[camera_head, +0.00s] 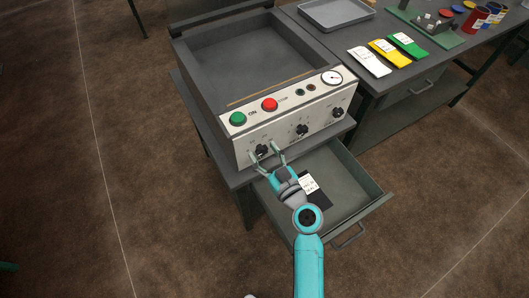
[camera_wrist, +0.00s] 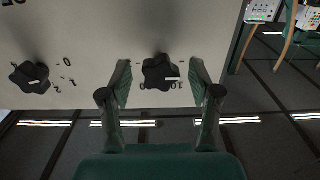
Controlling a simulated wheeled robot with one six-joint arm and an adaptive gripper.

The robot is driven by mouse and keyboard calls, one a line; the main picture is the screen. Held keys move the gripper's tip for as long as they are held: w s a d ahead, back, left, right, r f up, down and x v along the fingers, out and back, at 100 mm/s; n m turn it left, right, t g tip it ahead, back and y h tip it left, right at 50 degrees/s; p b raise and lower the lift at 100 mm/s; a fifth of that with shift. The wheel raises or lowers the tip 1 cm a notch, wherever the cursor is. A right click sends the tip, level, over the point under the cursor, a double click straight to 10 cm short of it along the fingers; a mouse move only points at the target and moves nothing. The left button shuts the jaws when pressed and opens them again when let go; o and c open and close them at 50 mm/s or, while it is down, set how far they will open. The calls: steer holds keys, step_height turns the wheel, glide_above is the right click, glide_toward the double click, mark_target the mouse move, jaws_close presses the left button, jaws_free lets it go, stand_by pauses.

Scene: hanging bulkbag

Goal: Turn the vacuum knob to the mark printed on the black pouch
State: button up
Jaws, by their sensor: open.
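The machine's light front panel (camera_head: 285,118) carries three black knobs in a row. The leftmost knob (camera_head: 262,150) has my gripper (camera_head: 266,158) at it. In the wrist view this star-shaped knob (camera_wrist: 158,70) sits between the two open fingers of my gripper (camera_wrist: 160,84), with a gap on each side. Its white pointer line points right in that view; the printed scale is partly hidden. Which knob is labelled vacuum is too small to read. The black pouch (camera_head: 320,197) lies in the open drawer with a white printed label (camera_head: 309,184), its mark unreadable; my arm partly covers it.
The middle knob (camera_head: 302,130) also shows in the wrist view (camera_wrist: 30,77); the right knob (camera_head: 338,111) is farther along. Green (camera_head: 238,119) and red (camera_head: 269,104) buttons and a gauge (camera_head: 332,77) are above. The open drawer (camera_head: 365,192) juts out below. Green, yellow and white pouches lie on the bench.

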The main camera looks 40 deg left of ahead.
steer(key=c, duration=1.1)
steer(key=shift+c, duration=0.3)
